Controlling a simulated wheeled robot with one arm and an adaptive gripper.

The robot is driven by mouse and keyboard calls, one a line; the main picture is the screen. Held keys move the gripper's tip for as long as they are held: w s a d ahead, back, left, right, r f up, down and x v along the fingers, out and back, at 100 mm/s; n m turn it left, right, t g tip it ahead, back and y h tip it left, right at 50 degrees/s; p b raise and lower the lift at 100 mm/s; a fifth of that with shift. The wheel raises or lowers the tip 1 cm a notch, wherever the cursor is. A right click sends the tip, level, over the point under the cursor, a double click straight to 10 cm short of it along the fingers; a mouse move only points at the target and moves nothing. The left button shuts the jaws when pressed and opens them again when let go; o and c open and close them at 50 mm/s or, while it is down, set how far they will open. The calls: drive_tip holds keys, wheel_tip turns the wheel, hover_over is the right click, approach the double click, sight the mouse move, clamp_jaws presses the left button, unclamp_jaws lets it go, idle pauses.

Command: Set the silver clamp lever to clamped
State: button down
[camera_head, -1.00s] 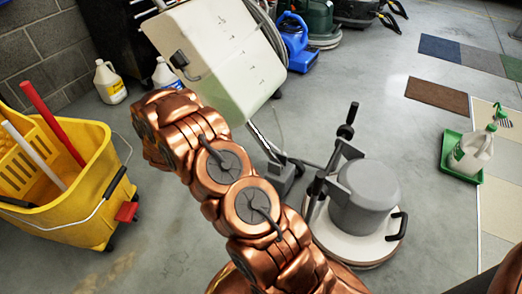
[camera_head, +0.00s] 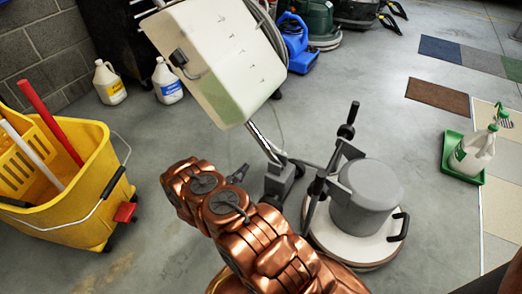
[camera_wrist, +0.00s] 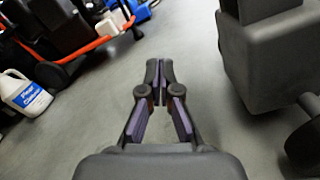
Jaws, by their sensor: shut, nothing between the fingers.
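I cannot make out the silver clamp lever clearly in either view. A floor machine stands right of my arm in the head view, with a grey motor (camera_head: 365,195), a white round skirt (camera_head: 345,238) and dark upright handle parts (camera_head: 345,130). Left of it, a silver tube (camera_head: 262,142) rises from a grey block (camera_head: 280,181) to a tilted pale panel (camera_head: 205,62). My gripper (camera_head: 242,170) shows small beyond my arm, left of the grey block. In the wrist view my gripper (camera_wrist: 161,70) is shut and empty, apart from the grey housing (camera_wrist: 270,55).
A yellow mop bucket (camera_head: 80,200) stands at the left. White jugs (camera_head: 108,82) stand by the wall; a floor cleaner jug (camera_wrist: 24,92) shows in the wrist view. A dark wheel (camera_wrist: 303,145) is at lower right there. A green tray (camera_head: 450,155) lies at the right.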

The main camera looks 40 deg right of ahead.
sight(272, 146)
drive_tip(key=shift+s+d, duration=0.15)
drive_tip(key=shift+s, duration=0.35)
drive_tip(key=w+d+r+b, duration=0.1)
drive_tip(key=d+r+b, duration=0.1)
drive_tip(key=d, duration=0.3)
drive_tip(key=d+r+b, duration=0.2)
drive_tip(key=d+b, duration=0.1)
drive_tip(key=d, duration=0.2)
drive_tip(key=shift+w+d+b, duration=0.35)
idle(0.3)
drive_tip(key=shift+r, duration=0.1)
